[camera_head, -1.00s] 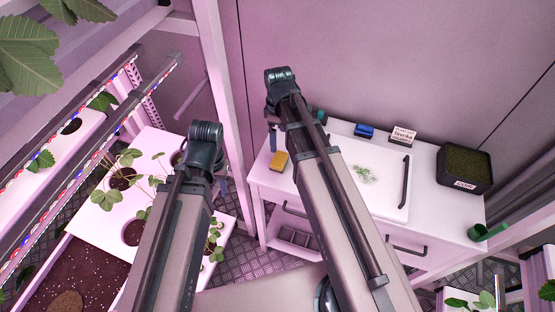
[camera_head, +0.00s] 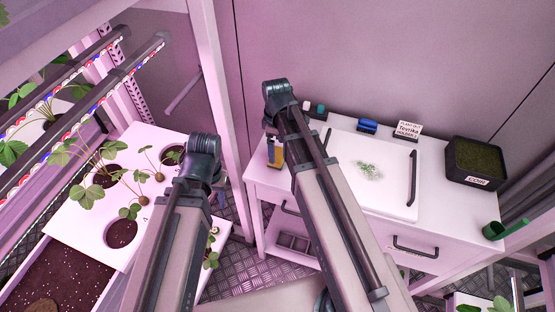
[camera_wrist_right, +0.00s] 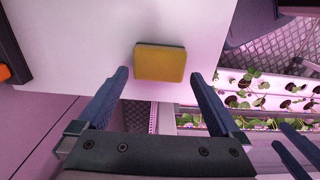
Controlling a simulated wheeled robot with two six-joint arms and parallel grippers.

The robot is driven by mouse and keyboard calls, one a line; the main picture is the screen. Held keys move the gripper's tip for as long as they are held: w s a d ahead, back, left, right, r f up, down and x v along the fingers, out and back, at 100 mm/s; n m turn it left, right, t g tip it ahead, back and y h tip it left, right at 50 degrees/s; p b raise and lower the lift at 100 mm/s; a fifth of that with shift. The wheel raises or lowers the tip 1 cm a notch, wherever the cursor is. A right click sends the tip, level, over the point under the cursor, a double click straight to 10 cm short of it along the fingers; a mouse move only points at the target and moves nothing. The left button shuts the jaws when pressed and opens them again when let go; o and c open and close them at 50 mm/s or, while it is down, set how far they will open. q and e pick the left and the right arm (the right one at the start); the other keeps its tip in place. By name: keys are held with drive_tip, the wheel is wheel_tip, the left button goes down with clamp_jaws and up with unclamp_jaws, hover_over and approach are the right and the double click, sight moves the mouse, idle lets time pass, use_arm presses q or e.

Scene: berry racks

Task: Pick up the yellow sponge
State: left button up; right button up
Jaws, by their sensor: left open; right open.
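The yellow sponge (camera_head: 277,158) lies near the left front corner of the white table (camera_head: 262,181), partly hidden by my right gripper (camera_head: 272,148) in the head view. In the right wrist view the sponge (camera_wrist_right: 160,64) has a dark far edge and lies flat on the white top. My right gripper (camera_wrist_right: 160,76) is open and empty, its blue fingertips on either side of the sponge's near part in that view. I cannot tell the height gap. My left gripper (camera_head: 220,196) is open, lower left, beside the plant rack; its blue fingers show at the wrist view's right edge.
The plant rack (camera_head: 95,215) stands left.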

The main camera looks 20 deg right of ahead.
sight(277, 155)
wheel_tip(277, 155, down, 5)
drive_tip(key=b, duration=0.4)
drive_tip(key=shift+d, duration=0.15)
drive_tip(key=shift+r, duration=0.2)
drive_tip(key=shift+c, duration=0.2)
drive_tip(key=c, duration=0.9)
drive_tip(key=shift+r, duration=0.1)
